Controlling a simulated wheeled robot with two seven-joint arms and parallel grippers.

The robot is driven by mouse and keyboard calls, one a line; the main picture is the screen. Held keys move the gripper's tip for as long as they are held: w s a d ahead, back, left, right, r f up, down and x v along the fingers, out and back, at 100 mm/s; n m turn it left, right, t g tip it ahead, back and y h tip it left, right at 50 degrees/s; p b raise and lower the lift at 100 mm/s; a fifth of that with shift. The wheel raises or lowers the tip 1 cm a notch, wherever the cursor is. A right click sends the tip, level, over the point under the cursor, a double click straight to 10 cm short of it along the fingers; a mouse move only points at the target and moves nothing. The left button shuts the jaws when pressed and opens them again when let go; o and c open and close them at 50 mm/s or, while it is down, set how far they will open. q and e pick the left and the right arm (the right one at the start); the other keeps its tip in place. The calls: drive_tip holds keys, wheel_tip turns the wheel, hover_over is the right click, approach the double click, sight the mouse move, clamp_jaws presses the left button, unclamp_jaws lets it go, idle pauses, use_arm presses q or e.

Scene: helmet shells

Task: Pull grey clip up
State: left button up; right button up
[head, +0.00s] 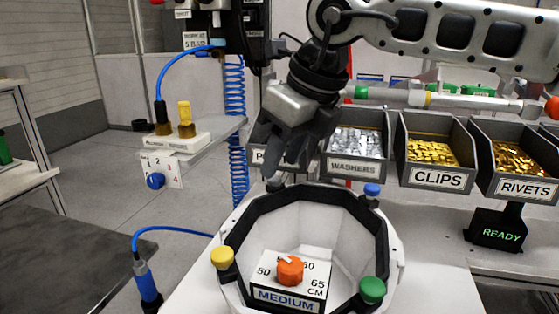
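A white helmet shell (233,232) with a black inner rim stands open side up at the lower middle of the head view. A grey clip (275,184) sits at its back-left rim, partly hidden by my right gripper. A yellow clip (222,258), a blue clip (372,191) and a green clip (372,290) sit at other points of the rim. My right gripper (283,168) comes down from above with its fingertips at or just above the grey clip. I cannot tell whether the fingers are closed on it. My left gripper is not in view.
A size block marked MEDIUM (289,296) with an orange knob (290,270) is inside the shell. Bins of washers (353,168), clips (438,180) and rivets (523,188) stand behind. A READY display (498,234) is at right. A small shelf (210,147) is at left.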

drive_tip(key=shift+x, duration=1.25)
clamp_jaws()
drive_tip(key=shift+r, duration=0.65)
unclamp_jaws()
drive_tip(key=shift+r, duration=0.1)
drive_tip(key=b+v, duration=0.1)
drive_tip(key=v, duration=1.4)
drive_tip(key=shift+s+d+r, duration=0.15)
drive_tip(key=shift+d+r, duration=0.05)
drive_tip(key=shift+r, duration=0.15)
